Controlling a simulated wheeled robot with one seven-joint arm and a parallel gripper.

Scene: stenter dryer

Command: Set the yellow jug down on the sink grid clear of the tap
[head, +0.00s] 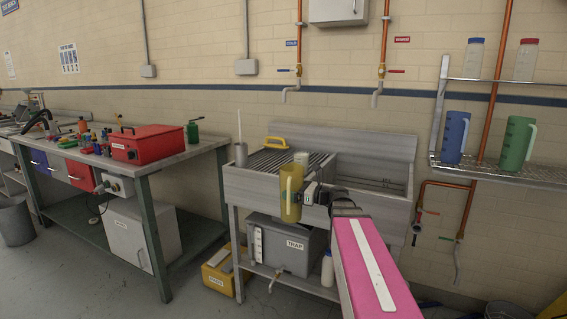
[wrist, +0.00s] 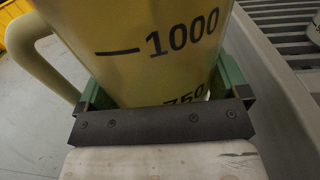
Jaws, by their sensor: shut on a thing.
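The yellow jug (head: 291,193) is held upright by my gripper (head: 306,193) in front of the sink's front wall. In the wrist view the jug (wrist: 140,50) fills the space between the green fingers, with its handle at the left and the marks 1000 and 750 facing the camera. My gripper (wrist: 165,95) is shut on its body. The sink grid (head: 272,161) is the ribbed left part of the sink, behind the jug. The blue-handled tap (head: 288,88) and the red-handled tap (head: 379,88) hang on the wall above the sink.
A white cup (head: 301,158) stands by the grid's right side, just behind the jug. A grey pot with a stick (head: 240,154) and a yellow-handled brush (head: 290,143) are at the grid's left and back. The open basin (head: 370,178) lies to the right.

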